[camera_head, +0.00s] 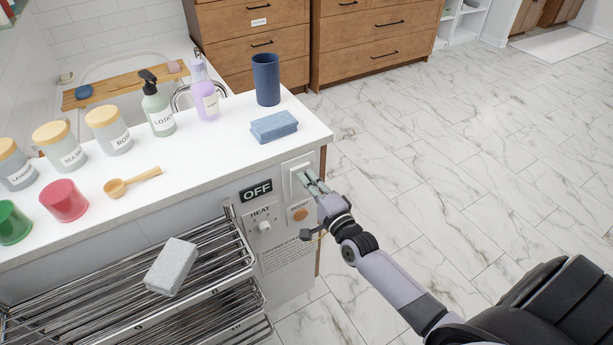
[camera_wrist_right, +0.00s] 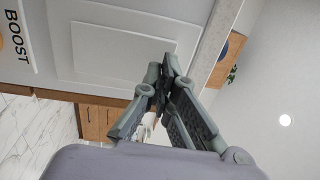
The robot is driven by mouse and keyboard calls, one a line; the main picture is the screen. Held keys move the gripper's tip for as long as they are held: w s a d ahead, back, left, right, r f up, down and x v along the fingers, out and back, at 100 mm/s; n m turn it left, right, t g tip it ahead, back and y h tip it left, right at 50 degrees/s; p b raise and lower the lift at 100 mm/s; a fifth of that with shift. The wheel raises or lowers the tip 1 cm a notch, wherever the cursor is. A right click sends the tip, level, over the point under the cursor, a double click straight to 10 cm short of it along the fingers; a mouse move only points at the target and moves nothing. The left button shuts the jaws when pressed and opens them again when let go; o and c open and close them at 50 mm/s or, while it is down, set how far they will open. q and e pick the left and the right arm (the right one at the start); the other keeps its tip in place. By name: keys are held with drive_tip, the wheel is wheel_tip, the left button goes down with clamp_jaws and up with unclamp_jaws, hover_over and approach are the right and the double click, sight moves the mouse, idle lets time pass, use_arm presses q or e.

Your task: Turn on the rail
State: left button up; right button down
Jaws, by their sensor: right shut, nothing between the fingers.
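The heated towel rail (camera_head: 200,262) is a chrome rack on the front of the counter. A dark sign (camera_head: 256,191) beside it reads OFF. Below the sign is a white knob (camera_head: 265,226) labelled HEAT. A white rocker plate (camera_head: 297,172) sits at the upper right of the panel and also shows in the right wrist view (camera_wrist_right: 110,52). My right gripper (camera_head: 311,179) is shut and empty, with its fingertips at the plate in the head view; I cannot tell if they touch it. In the right wrist view the fingers (camera_wrist_right: 167,68) are together in front of the plate. My left gripper is not in view.
A round orange button (camera_head: 299,213) lies below the plate, close to my right gripper. A grey block (camera_head: 172,266) rests on the rail. The marble floor at right is clear.

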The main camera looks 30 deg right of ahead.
drive_tip(key=shift+w, duration=0.45)
